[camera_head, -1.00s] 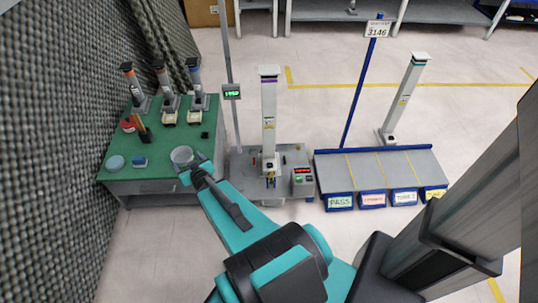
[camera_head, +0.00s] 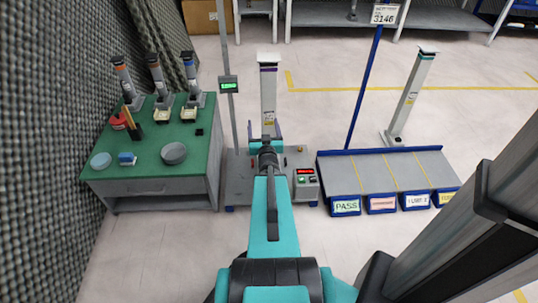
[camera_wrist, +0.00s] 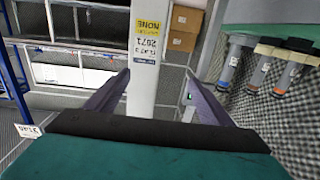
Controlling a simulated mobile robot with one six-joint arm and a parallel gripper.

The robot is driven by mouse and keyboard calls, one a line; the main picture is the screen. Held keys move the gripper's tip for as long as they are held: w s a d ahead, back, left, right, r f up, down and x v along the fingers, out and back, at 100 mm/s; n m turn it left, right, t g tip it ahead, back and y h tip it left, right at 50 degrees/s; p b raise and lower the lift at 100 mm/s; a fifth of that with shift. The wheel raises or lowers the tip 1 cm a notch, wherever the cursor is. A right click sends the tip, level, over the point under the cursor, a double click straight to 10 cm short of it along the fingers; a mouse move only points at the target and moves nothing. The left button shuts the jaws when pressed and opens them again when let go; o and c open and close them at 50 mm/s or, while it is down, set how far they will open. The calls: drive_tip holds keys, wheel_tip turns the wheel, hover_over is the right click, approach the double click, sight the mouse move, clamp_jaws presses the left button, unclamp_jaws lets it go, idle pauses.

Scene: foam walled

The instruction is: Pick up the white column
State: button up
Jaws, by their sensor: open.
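A tall white column (camera_head: 268,90) with a purple band under its flat cap stands upright on the grey platform in the middle of the head view. My gripper (camera_head: 267,143) is in front of its lower part and hides its foot there. In the wrist view the white column (camera_wrist: 146,62), with a yellow label, shows between the two dark purple fingers of my open gripper (camera_wrist: 157,76). I cannot tell whether either finger touches it. Another white column (camera_head: 409,97) with a teal band leans slightly at the right, behind the sorting rack.
A green table (camera_head: 150,185) at left holds several smaller columns, a grey bowl (camera_head: 174,153) and small items. A thin display post (camera_head: 233,110) and blue sign post (camera_head: 366,85) flank the column. The sorting rack (camera_head: 385,168) has labelled bins.

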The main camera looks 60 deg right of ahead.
sight(269, 112)
drive_tip(key=shift+s+d+f, duration=0.15)
drive_tip(key=shift+s+d, duration=0.35)
drive_tip(key=shift+s, duration=0.1)
drive_tip(key=shift+s+d+f, duration=0.15)
drive_tip(key=shift+s+d, duration=0.3)
drive_tip(key=shift+s, duration=0.15)
drive_tip(key=shift+w+d+f+b, duration=0.15)
drive_tip(key=shift+w+d+b, duration=0.1)
drive_tip(key=shift+b, duration=0.85)
drive_tip(key=d+b, duration=0.1)
drive_tip(key=b, duration=0.2)
drive_tip(key=shift+w, duration=0.4)
drive_tip(key=shift+w+d+b, duration=0.2)
drive_tip(key=shift+d+b, duration=0.15)
drive_tip(key=shift+b, duration=0.9)
drive_tip(key=shift+b+x, duration=0.8)
drive_tip(key=shift+x, duration=2.1)
drive_tip(key=shift+s, duration=0.1)
drive_tip(key=shift+d, duration=0.15)
